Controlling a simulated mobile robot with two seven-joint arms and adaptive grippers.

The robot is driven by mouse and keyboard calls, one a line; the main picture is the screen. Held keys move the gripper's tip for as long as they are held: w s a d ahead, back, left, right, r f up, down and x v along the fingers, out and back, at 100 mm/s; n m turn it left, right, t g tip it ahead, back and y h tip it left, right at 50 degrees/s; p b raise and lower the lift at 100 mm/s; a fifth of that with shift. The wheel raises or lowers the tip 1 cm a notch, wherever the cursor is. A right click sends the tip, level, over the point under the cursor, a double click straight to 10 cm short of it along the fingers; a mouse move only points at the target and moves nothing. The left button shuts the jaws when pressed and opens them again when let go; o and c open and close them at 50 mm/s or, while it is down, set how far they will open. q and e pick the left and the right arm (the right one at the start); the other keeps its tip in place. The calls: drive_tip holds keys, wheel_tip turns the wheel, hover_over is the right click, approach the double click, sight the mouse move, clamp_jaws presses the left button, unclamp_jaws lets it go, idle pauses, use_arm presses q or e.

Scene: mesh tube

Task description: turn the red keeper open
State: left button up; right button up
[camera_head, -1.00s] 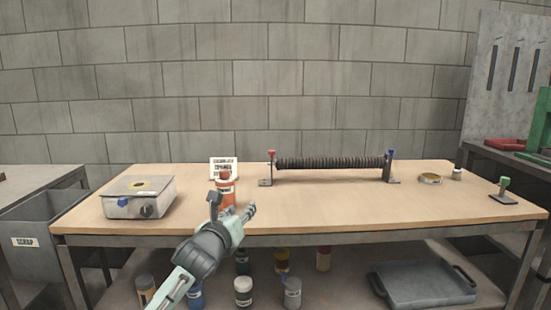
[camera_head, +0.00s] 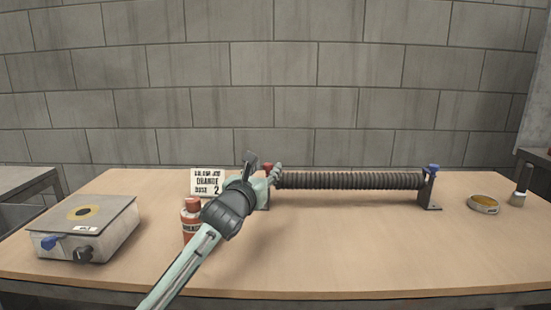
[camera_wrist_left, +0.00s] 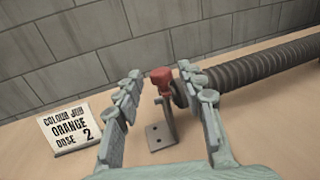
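The red keeper (camera_wrist_left: 161,76) sits on top of a grey metal bracket (camera_wrist_left: 162,130) at the left end of the dark ribbed mesh tube (camera_head: 350,180). In the head view the keeper (camera_head: 267,167) shows only partly behind my left gripper (camera_head: 263,168). My left gripper is open; in the left wrist view its two fingers (camera_wrist_left: 160,88) stand apart on either side of the keeper, which shows between and beyond the fingertips. I cannot tell any contact. A blue keeper (camera_head: 432,168) tops the bracket at the tube's right end. My right gripper is not in view.
A metal box with knobs (camera_head: 95,222) is at the left. A round tin (camera_head: 483,205) is at the right. The table's front middle (camera_head: 350,250) is clear.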

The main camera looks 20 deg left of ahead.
sight(270, 164)
use_arm(q)
drive_tip(key=w, duration=0.5)
drive_tip(key=shift+w, duration=0.55)
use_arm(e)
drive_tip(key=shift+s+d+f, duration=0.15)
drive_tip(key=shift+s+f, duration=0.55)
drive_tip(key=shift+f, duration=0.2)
use_arm(q)
clamp_jaws()
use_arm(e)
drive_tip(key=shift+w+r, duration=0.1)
